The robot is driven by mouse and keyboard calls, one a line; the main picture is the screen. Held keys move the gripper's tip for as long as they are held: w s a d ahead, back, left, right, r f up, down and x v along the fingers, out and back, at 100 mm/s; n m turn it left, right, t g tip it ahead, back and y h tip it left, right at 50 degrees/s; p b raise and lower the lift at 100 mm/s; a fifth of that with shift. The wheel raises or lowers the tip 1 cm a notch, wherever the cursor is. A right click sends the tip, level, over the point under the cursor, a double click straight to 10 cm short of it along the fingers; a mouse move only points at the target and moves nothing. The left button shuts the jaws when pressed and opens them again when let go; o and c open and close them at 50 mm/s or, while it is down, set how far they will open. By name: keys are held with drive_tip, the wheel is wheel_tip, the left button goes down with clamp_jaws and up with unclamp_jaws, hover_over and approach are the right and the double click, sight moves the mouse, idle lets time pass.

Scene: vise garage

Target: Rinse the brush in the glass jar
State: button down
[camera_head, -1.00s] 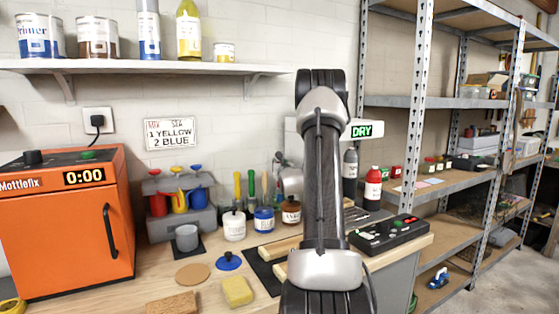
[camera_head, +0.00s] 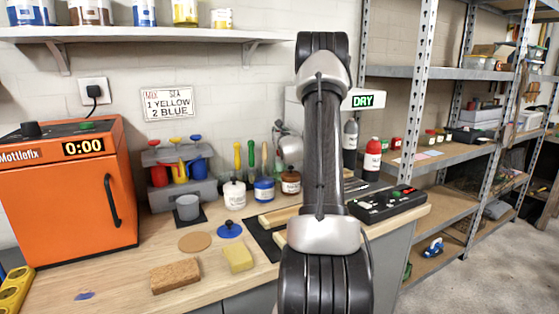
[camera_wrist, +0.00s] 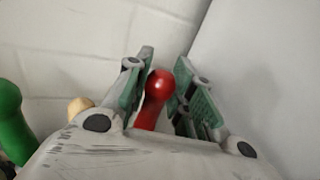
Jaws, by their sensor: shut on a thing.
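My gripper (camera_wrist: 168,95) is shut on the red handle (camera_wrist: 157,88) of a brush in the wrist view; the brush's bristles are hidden. In the head view my arm hides most of the gripper, and only a grey part of it shows near the wall. A green handle (camera_wrist: 9,118) and a pale wooden knob (camera_wrist: 79,106) stand left of the gripper. In the head view a green handle (camera_head: 251,158) and other handles stand behind the paint jars. I cannot make out a glass jar; my arm covers part of the bench.
White (camera_head: 234,195), blue (camera_head: 264,190) and brown (camera_head: 290,182) paint jars stand on the bench. A button panel (camera_head: 388,204) is at right. The orange oven (camera_head: 60,205) is far left.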

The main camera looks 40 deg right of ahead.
drive_tip(key=shift+r, duration=4.4)
wheel_tip(320, 180, up, 4)
drive_tip(key=shift+f, duration=0.15)
drive_tip(key=shift+a, duration=0.1)
